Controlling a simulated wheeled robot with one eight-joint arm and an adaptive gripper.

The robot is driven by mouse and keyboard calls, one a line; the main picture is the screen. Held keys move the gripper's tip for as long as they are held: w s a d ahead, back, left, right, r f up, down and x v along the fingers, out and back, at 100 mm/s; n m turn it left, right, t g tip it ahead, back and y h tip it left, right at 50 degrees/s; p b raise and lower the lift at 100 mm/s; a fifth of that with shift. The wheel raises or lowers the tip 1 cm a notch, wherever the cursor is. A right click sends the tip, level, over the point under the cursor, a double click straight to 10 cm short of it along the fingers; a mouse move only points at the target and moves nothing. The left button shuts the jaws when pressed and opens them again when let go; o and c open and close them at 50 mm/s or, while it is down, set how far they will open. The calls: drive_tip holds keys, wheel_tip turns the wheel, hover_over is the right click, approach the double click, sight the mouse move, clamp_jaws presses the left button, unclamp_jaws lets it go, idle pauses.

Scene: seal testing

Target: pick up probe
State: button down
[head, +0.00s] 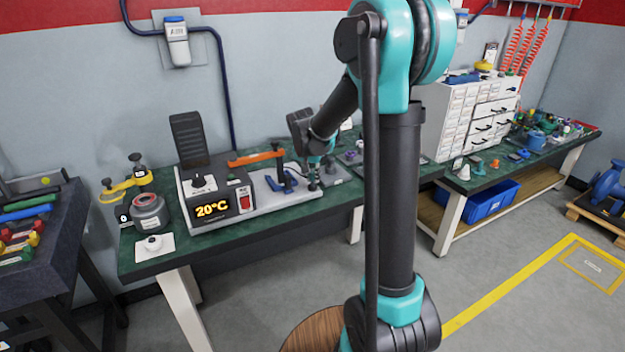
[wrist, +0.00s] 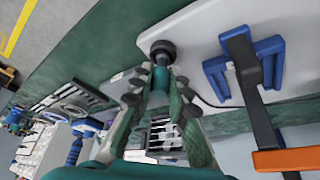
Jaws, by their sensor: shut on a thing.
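The probe (wrist: 162,49), with a dark round end and a teal section, sits between my fingertips in the wrist view. My gripper (wrist: 159,88) is shut on it. In the head view my gripper (head: 315,172) points down over the right end of the white plate of the test unit. The dark lower end of the probe (head: 313,186) shows below the fingers, at or just above the plate; I cannot tell if it touches. The fingers hide part of the probe.
The test unit (head: 212,192) reads 20°C. An orange-handled clamp (head: 256,158) and a blue bracket (head: 286,183) stand left of my gripper; the bracket (wrist: 245,68) is close in the wrist view. A grey pot (head: 149,211) stands at the green bench's left end.

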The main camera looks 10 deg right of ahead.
wheel_tip(320, 180, up, 19)
drive_tip(key=shift+r, duration=0.15)
idle(0.5)
